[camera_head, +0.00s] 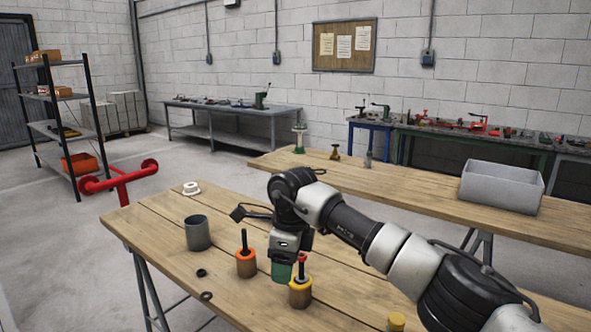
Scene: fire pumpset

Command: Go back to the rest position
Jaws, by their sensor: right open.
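My right arm reaches in from the lower right, with its wrist and right gripper (284,258) pointing down over the near wooden table (150,225). The gripper is open. A green part (282,271) shows just below it; I cannot tell whether they touch. An orange-topped cylinder with a dark stem (246,263) stands to its left. A yellow-topped cylinder with a red and black stem (300,292) stands just in front and to the right. My left gripper is not in view.
A grey cup (198,234), a white ring (191,188) and dark rings (206,296) are on the near table's left part. A yellow cap (396,321) is at the bottom. A grey bin (500,190) stands on the far wooden table (400,190). Red pipework (120,178) stands left.

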